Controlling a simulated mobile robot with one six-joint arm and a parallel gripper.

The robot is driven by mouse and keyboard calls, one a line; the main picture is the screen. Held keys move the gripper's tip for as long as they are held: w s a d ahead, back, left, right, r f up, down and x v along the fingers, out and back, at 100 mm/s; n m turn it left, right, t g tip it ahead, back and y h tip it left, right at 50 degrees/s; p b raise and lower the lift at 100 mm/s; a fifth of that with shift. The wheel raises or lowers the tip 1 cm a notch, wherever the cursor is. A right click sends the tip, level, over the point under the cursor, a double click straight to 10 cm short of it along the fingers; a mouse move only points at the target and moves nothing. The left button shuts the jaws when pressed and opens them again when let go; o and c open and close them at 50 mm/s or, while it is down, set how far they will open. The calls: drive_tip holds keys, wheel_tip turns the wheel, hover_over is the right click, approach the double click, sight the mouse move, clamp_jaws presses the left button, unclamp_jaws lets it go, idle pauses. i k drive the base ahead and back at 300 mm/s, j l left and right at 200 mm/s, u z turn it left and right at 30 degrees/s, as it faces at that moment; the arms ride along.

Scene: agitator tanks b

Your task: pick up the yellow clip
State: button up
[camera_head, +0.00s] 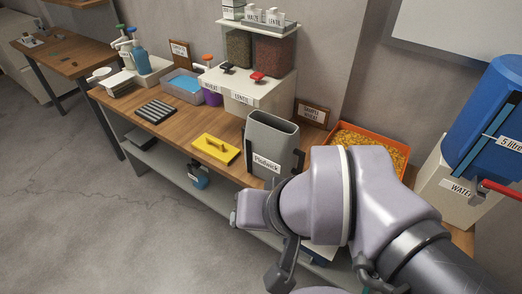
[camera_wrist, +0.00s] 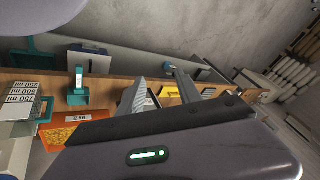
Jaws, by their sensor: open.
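A flat yellow piece (camera_head: 227,157) with a raised yellow bar on top lies on the wooden workbench (camera_head: 165,133), left of the grey Plodwick bin. I cannot tell whether this is the clip; no other yellow clip is clear to me. A small yellow patch (camera_wrist: 169,92) shows between my fingers in the wrist view, perhaps the same piece. My gripper (camera_wrist: 160,75) is open, with its two grey fingers apart and nothing seen held. In the head view my arm fills the lower right and the gripper is mostly hidden, low in front of the bench.
The grey bin (camera_head: 272,140) stands upright close to my arm. An orange tray of grain (camera_head: 372,146) and a blue water container (camera_head: 492,125) are on the right. A dark ribbed mat (camera_head: 155,111) and a blue-topped tub (camera_head: 184,85) lie left. Floor in front is clear.

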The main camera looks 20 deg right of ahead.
sight(223, 152)
drive_tip(key=i+j+z, duration=0.75)
drive_tip(key=i+j, duration=0.15)
drive_tip(key=j, duration=0.15)
drive_tip(key=i+j+z, duration=0.25)
drive_tip(key=j, duration=0.2)
drive_tip(key=i+j+z, duration=0.25)
drive_tip(key=j, duration=0.25)
drive_tip(key=j+z, duration=0.25)
drive_tip(key=j, duration=0.25)
drive_tip(key=i+j+z, duration=0.1)
drive_tip(key=j+z, duration=0.15)
drive_tip(key=j, duration=0.3)
drive_tip(key=j+z, duration=0.3)
drive_tip(key=j, duration=0.25)
drive_tip(key=i, duration=0.05)
